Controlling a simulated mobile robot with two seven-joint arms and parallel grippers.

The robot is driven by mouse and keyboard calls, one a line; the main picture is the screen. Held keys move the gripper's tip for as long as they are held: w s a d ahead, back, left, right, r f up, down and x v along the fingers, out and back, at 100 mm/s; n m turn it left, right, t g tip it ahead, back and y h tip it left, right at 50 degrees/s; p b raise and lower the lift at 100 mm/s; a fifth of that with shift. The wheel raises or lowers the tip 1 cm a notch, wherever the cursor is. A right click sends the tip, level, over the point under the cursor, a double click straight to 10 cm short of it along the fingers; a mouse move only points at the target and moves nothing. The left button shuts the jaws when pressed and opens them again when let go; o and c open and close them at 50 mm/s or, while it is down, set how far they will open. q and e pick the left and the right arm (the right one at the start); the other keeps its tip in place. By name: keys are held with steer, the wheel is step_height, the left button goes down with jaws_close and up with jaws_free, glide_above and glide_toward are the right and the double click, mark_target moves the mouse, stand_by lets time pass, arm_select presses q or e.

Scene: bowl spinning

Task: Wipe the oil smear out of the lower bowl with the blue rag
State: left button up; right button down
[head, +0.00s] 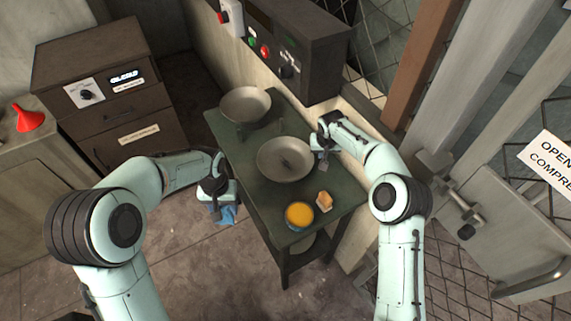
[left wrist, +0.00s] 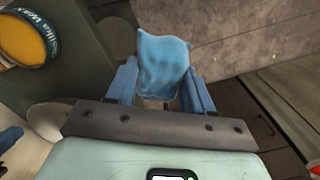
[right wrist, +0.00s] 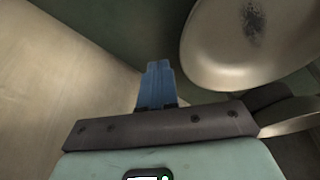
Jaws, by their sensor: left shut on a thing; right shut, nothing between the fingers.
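The lower bowl (head: 285,158) is a shallow beige bowl at the middle of the green table. A dark oil smear (head: 287,164) lies inside it and also shows in the right wrist view (right wrist: 253,22). My left gripper (head: 222,206) is shut on the blue rag (head: 228,215), off the table's left edge and apart from the bowl. The rag (left wrist: 163,62) bulges out between the fingers in the left wrist view. My right gripper (head: 322,160) is shut and empty, just right of the bowl's rim. Its blue fingers (right wrist: 157,85) are together in the right wrist view.
An upper bowl (head: 245,104) stands at the table's far end. A yellow-topped tin (head: 299,215) and a small orange-and-white block (head: 324,200) sit near the front of the green table (head: 262,190). A dark control box (head: 300,50) stands behind. A red funnel (head: 28,118) is far left.

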arm_select(q)
steer(key=shift+s+f, duration=0.25)
steer(key=shift+f, duration=0.2)
arm_select(e)
steer(key=shift+f, duration=2.65)
steer(key=shift+r, duration=0.1)
